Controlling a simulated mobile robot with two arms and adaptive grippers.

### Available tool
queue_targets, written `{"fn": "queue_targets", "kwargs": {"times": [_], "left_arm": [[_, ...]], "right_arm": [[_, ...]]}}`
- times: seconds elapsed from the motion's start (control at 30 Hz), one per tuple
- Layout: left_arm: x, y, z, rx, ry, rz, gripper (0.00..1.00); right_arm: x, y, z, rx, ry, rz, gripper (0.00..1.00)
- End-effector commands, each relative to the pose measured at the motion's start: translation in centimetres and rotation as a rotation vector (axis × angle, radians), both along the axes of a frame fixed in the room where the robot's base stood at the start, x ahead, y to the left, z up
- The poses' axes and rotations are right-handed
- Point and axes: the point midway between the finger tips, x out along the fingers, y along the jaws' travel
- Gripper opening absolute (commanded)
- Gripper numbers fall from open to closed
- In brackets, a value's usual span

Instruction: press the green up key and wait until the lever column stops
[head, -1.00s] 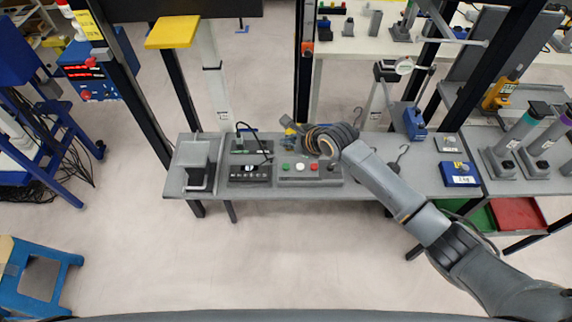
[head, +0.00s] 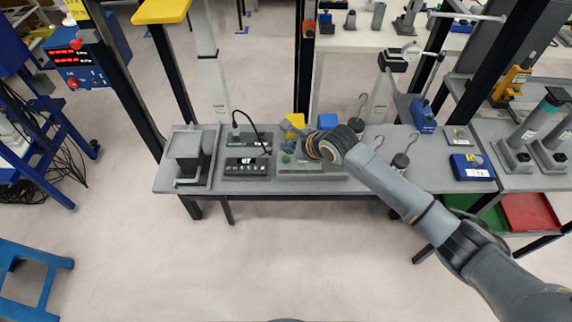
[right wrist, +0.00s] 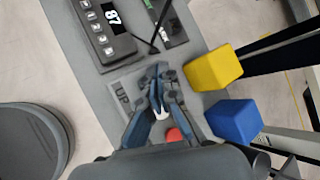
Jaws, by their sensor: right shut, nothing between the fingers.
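The key panel (head: 330,176) lies on the grey bench, mostly covered by my right gripper in the head view. The green key (head: 286,158) shows at its left end. In the right wrist view, the raised letters UP (right wrist: 122,96) are left of my right gripper (right wrist: 158,72). Its fingers are shut and empty, over the green key's end of the panel. They hide that key there, so I cannot tell whether they touch it. The white key (right wrist: 160,112) and red key (right wrist: 174,135) show partly behind the fingertips. I cannot tell which upright is the lever column. My left gripper is out of view.
A yellow cube (right wrist: 213,68) and a blue cube (right wrist: 234,120) stand close to my right gripper. A black box with a lit display (head: 246,168) is left of the panel. Hooked weights (head: 400,160) stand to the right. The floor in front is clear.

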Motion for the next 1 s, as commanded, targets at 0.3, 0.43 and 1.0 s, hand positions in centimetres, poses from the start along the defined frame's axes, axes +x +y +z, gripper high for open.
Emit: {"fn": "queue_targets", "kwargs": {"times": [0.3, 0.43, 1.0], "left_arm": [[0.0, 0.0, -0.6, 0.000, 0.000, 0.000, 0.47], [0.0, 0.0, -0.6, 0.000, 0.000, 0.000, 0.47], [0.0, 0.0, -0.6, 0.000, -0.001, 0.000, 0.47]], "right_arm": [[-0.1, 0.1, -1.8, 0.001, 0.003, 0.000, 0.00], [-0.1, 0.1, -1.8, 0.001, 0.003, 0.000, 0.00], [-0.1, 0.0, -1.8, 0.000, 0.002, 0.000, 0.00]]}}
